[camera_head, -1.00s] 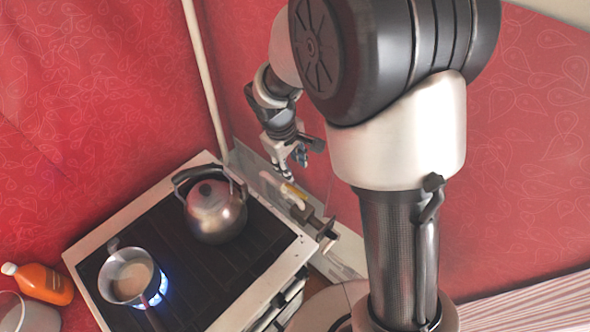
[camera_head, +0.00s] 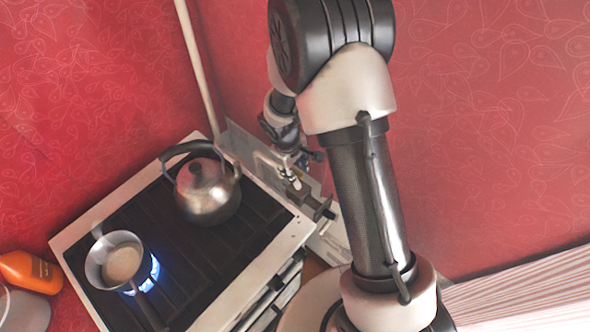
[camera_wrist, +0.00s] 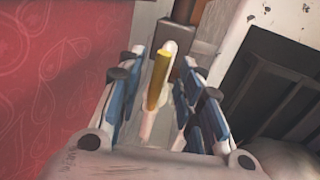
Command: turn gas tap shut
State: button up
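The gas tap's yellow lever (camera_wrist: 158,78) shows in the wrist view, with pale rod-like parts beside and below it. My gripper (camera_wrist: 160,88) is open, with blue-padded fingers on both sides of the lever. A gap seems to remain on each side, and I cannot tell whether a pad touches it. In the head view my gripper (camera_head: 294,166) is small, just above the tap's pale part (camera_head: 293,180), to the right of the stove. A dark fitting (camera_head: 318,207) sits beside it. The lever's yellow is mostly hidden there.
The stove (camera_head: 266,268) carries a metal kettle (camera_head: 203,196) near the tap and a saucepan (camera_head: 118,264) over a blue flame (camera_head: 152,273). An orange bottle (camera_head: 30,271) lies at far left. A pale pipe (camera_head: 197,70) runs up the red wall behind the stove.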

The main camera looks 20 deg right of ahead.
jog(key=shift+c, duration=0.5)
grip_shut()
dwell(0.3)
